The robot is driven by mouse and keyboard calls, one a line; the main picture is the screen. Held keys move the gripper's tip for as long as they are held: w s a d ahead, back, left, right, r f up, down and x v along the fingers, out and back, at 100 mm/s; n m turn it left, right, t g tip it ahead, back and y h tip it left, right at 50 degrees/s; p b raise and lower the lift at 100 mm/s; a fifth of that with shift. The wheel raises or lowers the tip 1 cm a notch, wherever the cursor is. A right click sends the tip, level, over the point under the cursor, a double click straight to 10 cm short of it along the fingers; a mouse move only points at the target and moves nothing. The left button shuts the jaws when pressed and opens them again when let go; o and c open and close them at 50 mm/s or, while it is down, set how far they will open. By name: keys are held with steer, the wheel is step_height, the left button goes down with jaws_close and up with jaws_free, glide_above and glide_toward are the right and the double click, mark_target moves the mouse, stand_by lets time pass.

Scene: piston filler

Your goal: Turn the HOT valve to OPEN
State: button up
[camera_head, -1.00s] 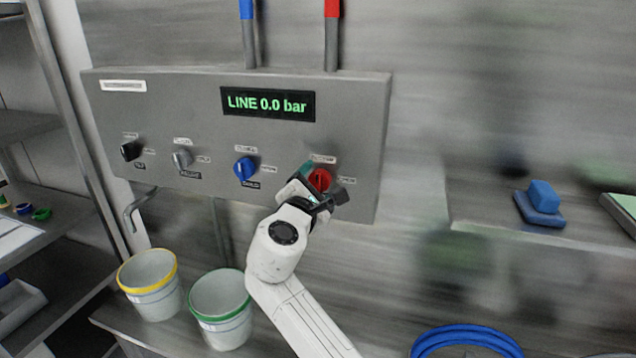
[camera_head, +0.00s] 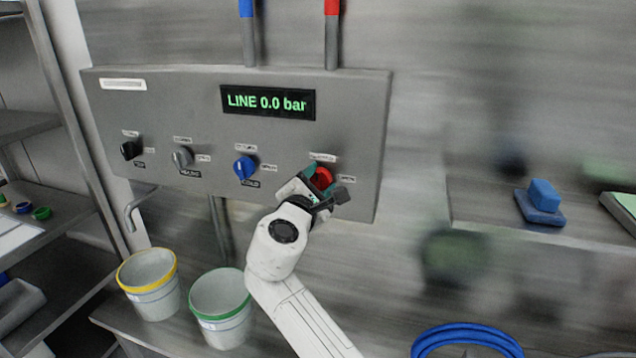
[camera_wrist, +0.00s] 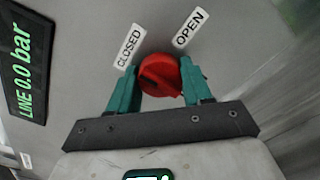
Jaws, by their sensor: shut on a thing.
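The HOT valve is a red round knob (camera_head: 321,178) at the right end of the grey panel's row of knobs. In the wrist view the red knob (camera_wrist: 160,76) sits between the two teal fingers of my gripper (camera_wrist: 160,88). The fingers are shut on it, one on each side. A CLOSED label (camera_wrist: 129,47) is to the upper left of the knob and an OPEN label (camera_wrist: 189,27) to the upper right. Which label the knob points to is hard to tell. In the head view my gripper (camera_head: 318,186) partly covers the knob.
The grey panel (camera_head: 350,120) also carries a blue knob (camera_head: 245,168), a grey knob (camera_head: 182,157), a black knob (camera_head: 130,150) and a display (camera_head: 267,103) reading LINE 0.0 bar. Yellow-rimmed (camera_head: 150,285) and green-rimmed (camera_head: 221,308) buckets stand below.

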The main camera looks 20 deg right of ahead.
steer(key=shift+f, duration=0.1)
steer(key=m+b, duration=0.4)
steer(key=shift+f+m+b, duration=0.25)
steer(key=shift+m+b, duration=0.05)
steer(key=shift+m, duration=0.1)
steer(key=m+b, duration=0.4)
steer(key=shift+m, duration=0.3)
steer(key=m+b, duration=0.4)
steer(key=m, duration=0.1)
steer(key=shift+f+b, duration=0.1)
steer(key=shift+b, duration=0.25)
steer(key=shift+m+b, duration=1.1)
steer(key=shift+m, duration=0.5)
steer(key=o, duration=1)
steer(key=shift+r, duration=0.25)
steer(key=shift+o, duration=0.2)
